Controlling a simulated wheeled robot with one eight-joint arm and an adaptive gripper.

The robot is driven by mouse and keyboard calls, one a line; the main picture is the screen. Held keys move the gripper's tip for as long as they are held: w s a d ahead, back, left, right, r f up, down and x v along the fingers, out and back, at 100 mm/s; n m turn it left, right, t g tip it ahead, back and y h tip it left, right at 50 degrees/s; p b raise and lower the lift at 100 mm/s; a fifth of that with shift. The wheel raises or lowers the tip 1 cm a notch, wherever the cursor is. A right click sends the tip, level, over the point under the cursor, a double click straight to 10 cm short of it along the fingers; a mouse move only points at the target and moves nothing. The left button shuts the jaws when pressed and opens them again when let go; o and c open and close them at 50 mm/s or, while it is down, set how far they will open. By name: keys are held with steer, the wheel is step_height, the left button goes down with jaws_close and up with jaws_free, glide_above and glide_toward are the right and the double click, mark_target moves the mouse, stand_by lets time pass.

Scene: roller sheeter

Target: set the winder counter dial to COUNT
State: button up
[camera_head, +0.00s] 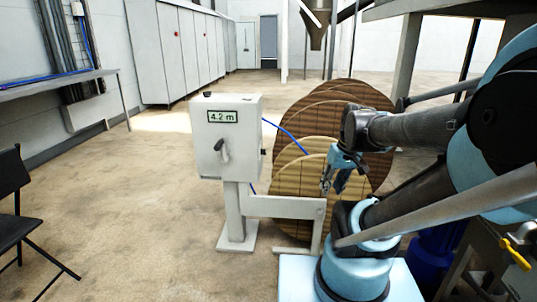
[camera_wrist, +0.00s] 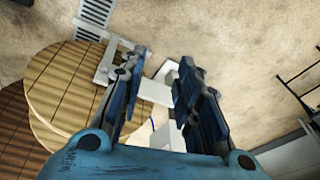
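The winder counter is a pale box (camera_head: 240,170) on a post, left of centre in the head view. Its green display (camera_head: 223,116) reads 4.2 m. A grey dial with a lever-like handle (camera_head: 223,150) sits on its front face; any position labels are too small to read. My gripper (camera_head: 331,184) hangs to the right of the box, apart from it, in front of the wooden reels. In the wrist view my gripper (camera_wrist: 162,62) has its two fingers spread with nothing held. Pale parts of the stand (camera_wrist: 156,92) show between and beyond the fingers; the dial is not discernible there.
Large wooden reels (camera_head: 300,180) stand behind and right of the counter, joined by a blue line (camera_head: 285,131). A pale low frame (camera_head: 285,207) runs right from the post. A black chair (camera_head: 15,205) is at far left. The floor (camera_head: 130,220) left of the counter is clear.

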steer(key=w+a+r+n+y, duration=0.1)
steer(key=w+a+n+y, duration=0.15)
steer(key=w, duration=0.55)
steer(key=w+a+r+n+y, duration=0.1)
steer(key=w+a+n+y, duration=0.2)
steer(key=w, duration=0.6)
steer(key=w+a+r+n+y, duration=0.1)
steer(key=w+a+r+n, duration=0.15)
steer(key=w+n, duration=0.4)
steer(key=n+t+y, duration=0.2)
steer(key=n+y, duration=0.4)
steer(key=n, duration=0.1)
glide_toward(263, 152)
steer(key=w+x, duration=0.1)
steer(key=x, duration=0.6)
steer(key=shift+a+f, duration=0.1)
jaws_close()
